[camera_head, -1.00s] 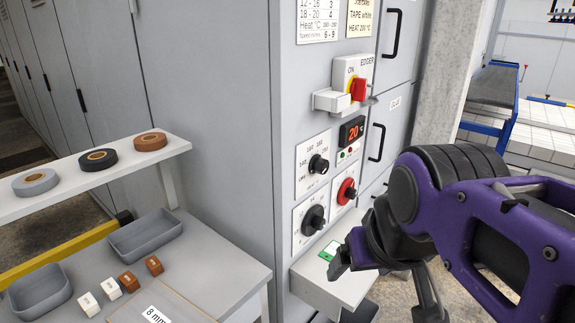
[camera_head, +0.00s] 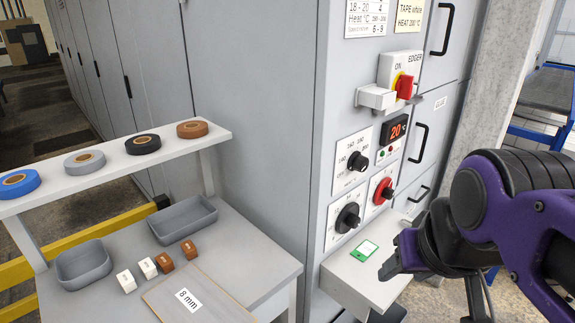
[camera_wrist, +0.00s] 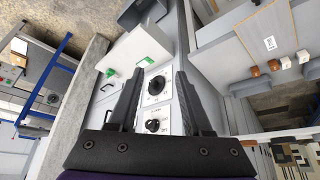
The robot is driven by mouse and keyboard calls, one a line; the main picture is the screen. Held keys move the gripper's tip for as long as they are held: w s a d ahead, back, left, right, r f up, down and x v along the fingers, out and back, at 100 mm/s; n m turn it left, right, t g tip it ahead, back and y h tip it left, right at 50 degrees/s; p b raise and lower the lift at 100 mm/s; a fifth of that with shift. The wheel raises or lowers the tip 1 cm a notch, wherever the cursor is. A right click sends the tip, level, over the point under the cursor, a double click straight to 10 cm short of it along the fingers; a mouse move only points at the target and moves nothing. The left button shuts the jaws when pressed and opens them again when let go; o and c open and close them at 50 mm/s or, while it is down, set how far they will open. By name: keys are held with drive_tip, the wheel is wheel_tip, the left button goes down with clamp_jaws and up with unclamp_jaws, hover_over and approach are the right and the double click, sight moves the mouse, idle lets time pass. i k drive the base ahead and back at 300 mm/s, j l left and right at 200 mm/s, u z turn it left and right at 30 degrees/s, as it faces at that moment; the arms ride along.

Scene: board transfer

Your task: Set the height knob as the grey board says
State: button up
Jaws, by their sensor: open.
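A board (camera_head: 212,306) labelled "8 mm" lies on the bench at the lower left; it also shows in the wrist view (camera_wrist: 280,22). The grey machine front carries a lower black knob (camera_head: 348,218) on a white dial plate, an upper black knob (camera_head: 358,161) with a heat scale, and a red-plated knob (camera_head: 383,191). Small dial lettering is too blurred to tell the height setting. My gripper (camera_head: 396,262) is right of and below the knobs, apart from them. In the wrist view its open, empty fingers (camera_wrist: 158,80) flank two black knobs (camera_wrist: 157,87).
A display (camera_head: 396,130) reads 20. A red switch (camera_head: 404,87) and printed cards (camera_head: 408,14) are above. A white shelf (camera_head: 345,280) with a green-edged card (camera_head: 365,250) juts out below. Tape rolls (camera_head: 143,143), grey trays (camera_head: 183,219) and small blocks (camera_head: 165,261) stand left.

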sight(349, 218)
drive_tip(key=u, duration=1.5)
drive_tip(key=z, duration=0.75)
drive_tip(key=l+z, duration=0.15)
drive_tip(key=z, duration=0.3)
drive_tip(key=l+z, duration=0.15)
drive_tip(key=z, duration=0.35)
drive_tip(key=k+l, duration=0.1)
drive_tip(key=l, duration=0.35)
drive_tip(key=l+z, duration=0.15)
drive_tip(key=l, duration=0.25)
drive_tip(key=i+j+u, duration=0.1)
drive_tip(key=j, duration=0.4)
drive_tip(key=i+u, duration=0.05)
